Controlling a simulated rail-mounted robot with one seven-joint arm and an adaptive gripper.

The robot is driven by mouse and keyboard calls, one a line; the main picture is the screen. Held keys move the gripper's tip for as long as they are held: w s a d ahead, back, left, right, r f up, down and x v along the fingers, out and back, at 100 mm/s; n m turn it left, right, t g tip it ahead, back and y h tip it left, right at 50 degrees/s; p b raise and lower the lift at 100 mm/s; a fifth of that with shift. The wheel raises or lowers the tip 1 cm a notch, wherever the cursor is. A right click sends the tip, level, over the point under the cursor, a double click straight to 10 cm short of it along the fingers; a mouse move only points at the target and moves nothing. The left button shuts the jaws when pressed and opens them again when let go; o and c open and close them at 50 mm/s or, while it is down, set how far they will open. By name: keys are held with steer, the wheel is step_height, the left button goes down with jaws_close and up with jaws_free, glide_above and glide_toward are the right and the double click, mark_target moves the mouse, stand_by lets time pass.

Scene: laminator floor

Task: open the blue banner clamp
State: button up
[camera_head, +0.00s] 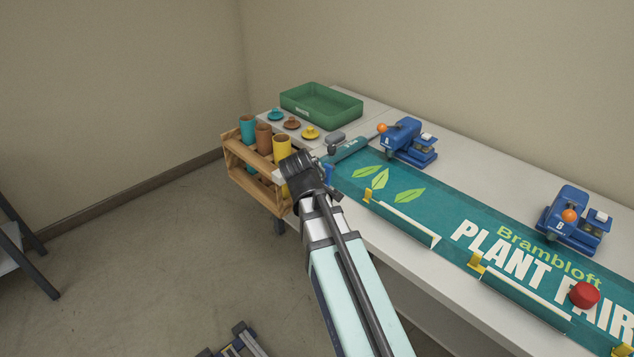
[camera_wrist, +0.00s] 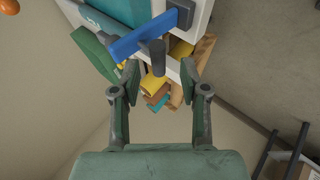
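The blue banner clamp (camera_wrist: 145,38) shows in the wrist view as a flat blue bar at the table's edge, with a dark round grip (camera_wrist: 157,60) sticking out from it. In the head view only a small blue part (camera_head: 329,174) shows beside my gripper; the rest is hidden behind it. My gripper (camera_wrist: 159,85) is open and empty in the wrist view, its two fingers apart on either side of the dark grip's line. I cannot tell whether the grip lies between the fingertips or just beyond them. In the head view my gripper (camera_head: 298,172) is at the table's near left edge.
A teal banner (camera_head: 440,225) lies along the white table. Two blue presses, A (camera_head: 405,138) and B (camera_head: 572,215), stand at its back edge. A wooden cart (camera_head: 246,176) with colored cups is left of my gripper. A green tray (camera_head: 322,108) is behind.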

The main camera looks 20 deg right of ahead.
steer(key=v, duration=0.7)
stand_by(0.4)
steer(key=s+a+f+m+g+y, duration=0.15)
steer(key=s+f, duration=0.25)
steer(key=f, duration=0.8)
steer(key=s+a+f+m+g+y, duration=0.1)
steer(key=s+a+f+m+g, duration=0.3)
steer(key=f, duration=0.7)
steer(key=s+f+n+g+y, duration=0.1)
steer(key=s+f, duration=0.4)
steer(key=f, duration=0.7)
steer(key=s+f+g, duration=0.2)
steer(key=s+f, duration=0.4)
steer(key=s, duration=0.4)
steer(key=s+a+f+m+g+y, duration=0.1)
steer(key=s+f+g, duration=0.2)
steer(key=s+f, duration=0.4)
steer(key=s+a+f+m+g, duration=0.1)
steer(key=s+f, duration=0.5)
steer(key=s, duration=0.7)
steer(key=shift+s+f+g, duration=0.35)
steer(key=shift+g, duration=0.5)
